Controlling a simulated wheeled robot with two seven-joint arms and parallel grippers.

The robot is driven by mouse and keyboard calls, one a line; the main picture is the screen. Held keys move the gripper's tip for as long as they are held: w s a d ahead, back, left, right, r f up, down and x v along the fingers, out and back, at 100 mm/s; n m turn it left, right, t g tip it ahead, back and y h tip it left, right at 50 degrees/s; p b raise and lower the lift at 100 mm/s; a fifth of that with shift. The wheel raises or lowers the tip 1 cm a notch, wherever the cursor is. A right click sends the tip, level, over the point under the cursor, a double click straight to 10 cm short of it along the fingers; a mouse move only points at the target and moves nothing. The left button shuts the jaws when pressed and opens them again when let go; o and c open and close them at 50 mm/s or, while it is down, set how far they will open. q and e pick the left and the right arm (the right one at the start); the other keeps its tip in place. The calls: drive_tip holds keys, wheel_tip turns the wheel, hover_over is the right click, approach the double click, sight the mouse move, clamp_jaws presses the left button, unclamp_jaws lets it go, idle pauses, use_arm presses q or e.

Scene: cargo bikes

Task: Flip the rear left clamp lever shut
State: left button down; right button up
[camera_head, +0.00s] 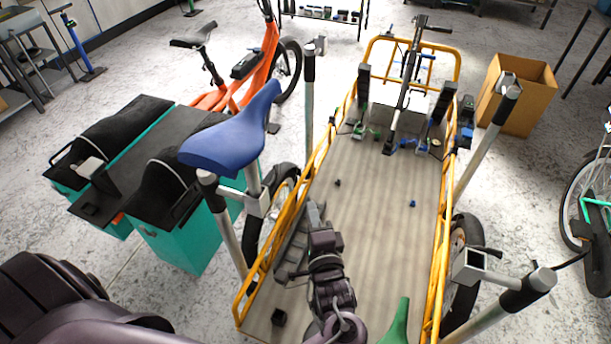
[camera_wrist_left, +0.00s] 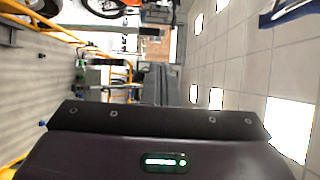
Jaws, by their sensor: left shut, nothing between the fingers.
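The yellow-railed cargo bike bed (camera_head: 375,230) fills the middle of the head view. Small clamp-like parts sit at its far end, some with green or blue bits: one at the left (camera_head: 358,131) and one at the right (camera_head: 435,145). I cannot tell which is the rear left clamp lever, or its position. My left gripper (camera_head: 316,214) is over the bed's left side, shut and empty, apart from those far parts. My right gripper is not in view.
A blue saddle (camera_head: 232,130) and grey posts stand left of the bed. Teal panniers (camera_head: 180,235) lie beyond them. A green saddle (camera_head: 397,322) is at the near edge. A cardboard box (camera_head: 530,105) stands at the back right. The bed's middle is mostly clear.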

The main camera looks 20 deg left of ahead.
use_arm(q)
drive_tip(key=w+a+p, duration=0.3)
drive_tip(key=w+a, duration=0.3)
drive_tip(key=a, duration=0.4)
drive_tip(key=shift+w, duration=0.25)
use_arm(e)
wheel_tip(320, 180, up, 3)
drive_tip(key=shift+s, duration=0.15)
